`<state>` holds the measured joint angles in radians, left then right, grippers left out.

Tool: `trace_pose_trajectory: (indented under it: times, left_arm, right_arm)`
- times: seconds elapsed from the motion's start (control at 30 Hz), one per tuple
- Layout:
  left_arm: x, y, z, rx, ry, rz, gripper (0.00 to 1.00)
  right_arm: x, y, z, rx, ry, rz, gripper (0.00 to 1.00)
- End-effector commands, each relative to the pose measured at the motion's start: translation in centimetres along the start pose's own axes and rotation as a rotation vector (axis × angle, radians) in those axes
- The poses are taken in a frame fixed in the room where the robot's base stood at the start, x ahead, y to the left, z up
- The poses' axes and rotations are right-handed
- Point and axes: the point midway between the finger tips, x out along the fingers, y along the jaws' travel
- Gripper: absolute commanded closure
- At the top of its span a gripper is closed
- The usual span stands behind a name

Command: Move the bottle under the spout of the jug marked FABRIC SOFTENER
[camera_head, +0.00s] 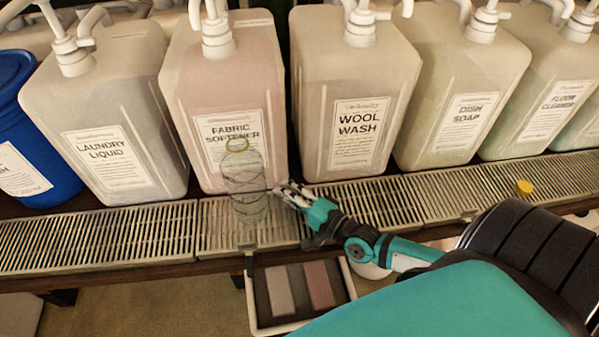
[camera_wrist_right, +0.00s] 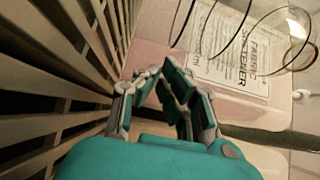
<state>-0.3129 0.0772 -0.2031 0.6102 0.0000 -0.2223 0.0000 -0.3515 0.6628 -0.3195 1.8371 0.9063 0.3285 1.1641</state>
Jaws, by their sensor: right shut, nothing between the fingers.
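The clear bottle (camera_head: 246,188), with a yellowish ring at its neck, stands upright on the slatted drip tray (camera_head: 216,240). It is in front of the pink jug marked FABRIC SOFTENER (camera_head: 185,75). That jug's white pump (camera_head: 217,38) is cut off by the top edge, so its alignment with the bottle is hard to tell. My right gripper (camera_head: 284,190) is shut and empty, low beside the bottle on its right. In the wrist view the shut fingers (camera_wrist_right: 163,74) are near the slats, with the bottle's thin outline (camera_wrist_right: 262,45) and the FABRIC SOFTENER label (camera_wrist_right: 228,50) beyond.
Jugs marked LAUNDRY LIQUID (camera_head: 110,90), WOOL WASH (camera_head: 352,75), DISH SOAP (camera_head: 460,80) and FLOOR CLEANER (camera_head: 545,90) line the back. A blue container (camera_head: 25,165) stands at left. A yellow cap (camera_head: 524,187) lies on the slats. A bin (camera_head: 250,300) sits below the shelf.

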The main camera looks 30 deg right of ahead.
Motion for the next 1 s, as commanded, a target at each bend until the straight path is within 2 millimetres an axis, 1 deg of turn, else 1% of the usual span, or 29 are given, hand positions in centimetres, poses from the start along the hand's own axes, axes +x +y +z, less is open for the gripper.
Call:
trace_pose_trajectory:
  times: [0.03,0.1,0.2,0.33,0.63,0.73,0.87,0.93,1.0]
  left_arm:
    - [-0.1,0.0,-0.3,0.0,0.005,0.0,0.6]
    - [-0.2,-0.1,-0.8,0.0,0.012,-0.001,0.6]
    - [-0.2,-0.2,-1.9,0.0,0.028,-0.003,0.6]
    - [-0.3,-0.4,-2.7,0.0,0.042,-0.004,0.6]
    - [-0.4,-0.5,-2.0,-0.003,0.031,-0.006,0.6]
    - [-1.0,-0.5,-1.7,-0.003,0.025,-0.006,0.6]
    - [-1.9,-0.5,-1.5,-0.003,0.021,-0.006,0.6]
    - [-1.9,-0.6,-1.5,-0.003,0.021,-0.007,0.6]
    - [-1.8,-0.6,-1.5,-0.003,0.021,-0.007,0.6]
  right_arm:
    - [0.8,-0.1,-0.1,-0.001,0.001,-0.003,1.0]
    - [1.6,-0.1,0.0,0.0,0.0,-0.001,1.0]
    - [2.2,0.0,0.0,-0.001,0.0,0.0,1.0]
    - [2.5,0.0,0.0,-0.001,0.0,0.001,1.0]
    - [2.4,0.0,0.2,0.0,0.0,0.001,1.0]
    - [2.0,-0.1,1.2,0.004,0.0,0.002,1.0]
    - [1.4,-0.2,3.0,0.004,0.0,0.002,1.0]
    - [1.2,-0.1,3.4,0.002,0.0,0.001,1.0]
    - [1.3,0.0,3.4,0.0,0.0,0.0,1.0]
